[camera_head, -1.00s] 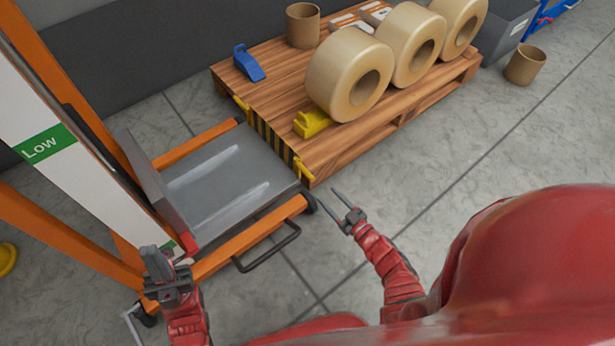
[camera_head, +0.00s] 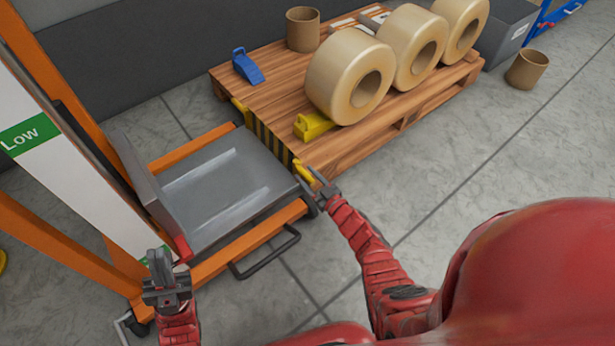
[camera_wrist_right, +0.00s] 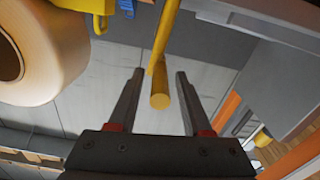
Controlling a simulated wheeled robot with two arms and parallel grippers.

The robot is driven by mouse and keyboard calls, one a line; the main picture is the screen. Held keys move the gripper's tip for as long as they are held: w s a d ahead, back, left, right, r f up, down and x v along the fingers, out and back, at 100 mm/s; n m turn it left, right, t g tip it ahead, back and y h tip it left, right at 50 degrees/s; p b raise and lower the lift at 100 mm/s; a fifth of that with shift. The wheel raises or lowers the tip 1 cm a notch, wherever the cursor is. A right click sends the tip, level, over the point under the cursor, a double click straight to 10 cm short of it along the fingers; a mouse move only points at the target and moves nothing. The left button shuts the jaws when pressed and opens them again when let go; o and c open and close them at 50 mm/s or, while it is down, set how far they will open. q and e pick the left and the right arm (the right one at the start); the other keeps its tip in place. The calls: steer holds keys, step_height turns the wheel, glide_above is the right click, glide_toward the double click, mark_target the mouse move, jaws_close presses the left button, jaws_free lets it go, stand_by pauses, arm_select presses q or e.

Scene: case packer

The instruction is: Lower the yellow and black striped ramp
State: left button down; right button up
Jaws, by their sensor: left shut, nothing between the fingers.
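The yellow and black striped ramp (camera_head: 268,143) stands upright along the pallet's left edge, facing the grey lift platform. A yellow handle (camera_head: 303,171) sticks out at its near end; another yellow piece (camera_head: 239,104) shows at its far end. My right gripper (camera_head: 313,178) is at the near handle. In the right wrist view the yellow bar (camera_wrist_right: 160,90) lies between the open fingers (camera_wrist_right: 160,76), with gaps visible on both sides. My left gripper (camera_head: 160,263) is shut and empty, in front of the lift's near left corner, away from the ramp.
The orange lift has a grey platform (camera_head: 225,185) and a black handle (camera_head: 265,252). The wooden pallet (camera_head: 290,75) carries large tan rolls (camera_head: 349,78), a yellow wedge (camera_head: 313,125), a blue wedge (camera_head: 248,67) and a brown pot (camera_head: 302,30).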

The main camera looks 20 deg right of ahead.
jaws_close()
stand_by(1.2)
